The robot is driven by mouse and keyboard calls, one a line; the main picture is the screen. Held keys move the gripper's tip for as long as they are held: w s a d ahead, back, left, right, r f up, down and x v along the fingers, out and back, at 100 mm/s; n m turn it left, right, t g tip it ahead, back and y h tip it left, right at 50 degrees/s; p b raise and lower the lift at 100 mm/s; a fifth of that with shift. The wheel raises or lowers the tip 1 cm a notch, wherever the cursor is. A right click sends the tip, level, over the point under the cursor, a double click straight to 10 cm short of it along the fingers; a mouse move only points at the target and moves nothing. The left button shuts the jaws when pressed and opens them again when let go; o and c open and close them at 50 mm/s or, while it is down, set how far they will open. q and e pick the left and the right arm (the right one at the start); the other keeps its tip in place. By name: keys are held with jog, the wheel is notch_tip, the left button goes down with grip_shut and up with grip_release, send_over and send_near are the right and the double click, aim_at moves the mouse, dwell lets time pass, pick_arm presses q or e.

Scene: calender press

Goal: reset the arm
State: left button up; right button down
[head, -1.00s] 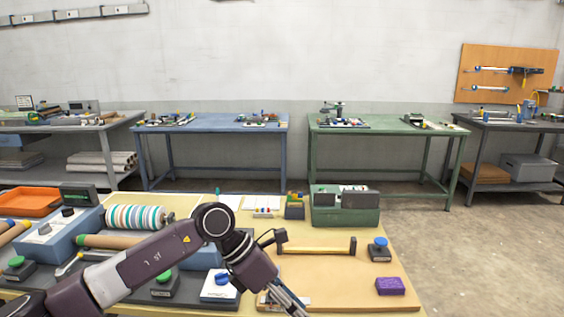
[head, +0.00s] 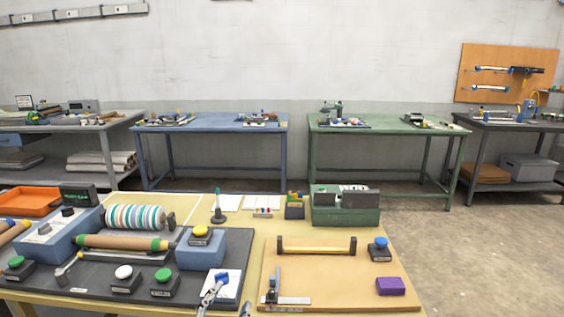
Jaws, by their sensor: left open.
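My left gripper (head: 228,304) shows only in part at the bottom edge of the head view. Its grey fingers are apart and nothing shows between them. One finger overlaps the white plate with a blue knob (head: 222,278) at the front of the dark press base; I cannot tell whether they touch. The rest of my left arm is out of view below. My right gripper is not in view. The press has a striped roller (head: 135,217) and a tan roller with green ends (head: 121,243).
The tan board (head: 330,285) to the right holds a yellow bar (head: 316,246), a blue-topped knob (head: 380,249) and a purple block (head: 390,286). A metal square (head: 286,299) lies at its left side. A green box (head: 345,210) stands behind. Floor at the right is clear.

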pick_arm(q)
jog(key=s+a+f+n+g+y, duration=0.25)
jog(key=s+a+f+g, duration=0.2)
jog(key=s+f, duration=0.5)
jog(key=s+a+f+n+g, duration=0.2)
jog(key=s+f+g, duration=0.3)
jog(key=s, duration=0.4)
jog(key=s+a+f+n+g, duration=0.2)
jog(key=s+a+f+g, duration=0.1)
jog(key=s+f, duration=0.55)
jog(key=s+f+g, duration=0.1)
jog(key=s+f, duration=0.2)
jog(key=f, duration=1.1)
jog(key=s+f+g, duration=0.1)
jog(key=s+f, duration=0.1)
jog(key=f, duration=1.1)
jog(key=s+a+f, duration=0.2)
jog(key=s+f, duration=1.2)
jog(key=s, duration=0.2)
jog(key=shift+s+a+g, duration=0.2)
jog(key=shift+a+g, duration=0.1)
jog(key=shift+g, duration=0.05)
jog(key=shift+f, duration=0.1)
